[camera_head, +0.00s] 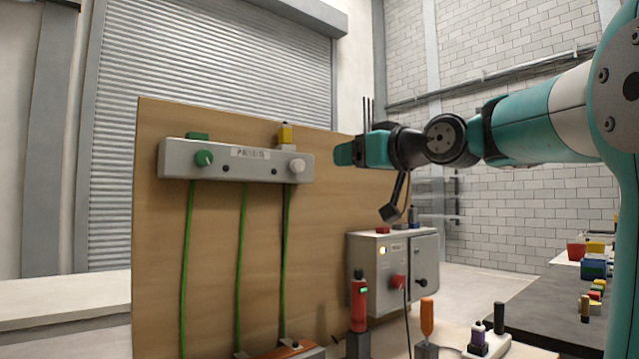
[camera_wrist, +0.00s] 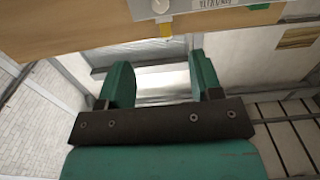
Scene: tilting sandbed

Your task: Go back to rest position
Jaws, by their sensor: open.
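My gripper (camera_wrist: 160,85) shows in the wrist view with its two green fingers apart and nothing between them. In the head view my gripper (camera_head: 345,153) is held up in the air at the end of my teal arm, in front of the wooden board's right part and above the grey control box. The fingers point left, toward the grey panel on the board. From the head view I cannot tell the exact gap between the fingertips and the board.
A wooden board (camera_head: 215,260) carries a grey panel (camera_head: 240,169) with knobs and green cables. A grey control box (camera_head: 380,270) stands below my gripper. A red tool (camera_head: 359,305), an orange-handled tool (camera_head: 427,318) and a dark side table (camera_head: 545,310) with small coloured items stand lower right.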

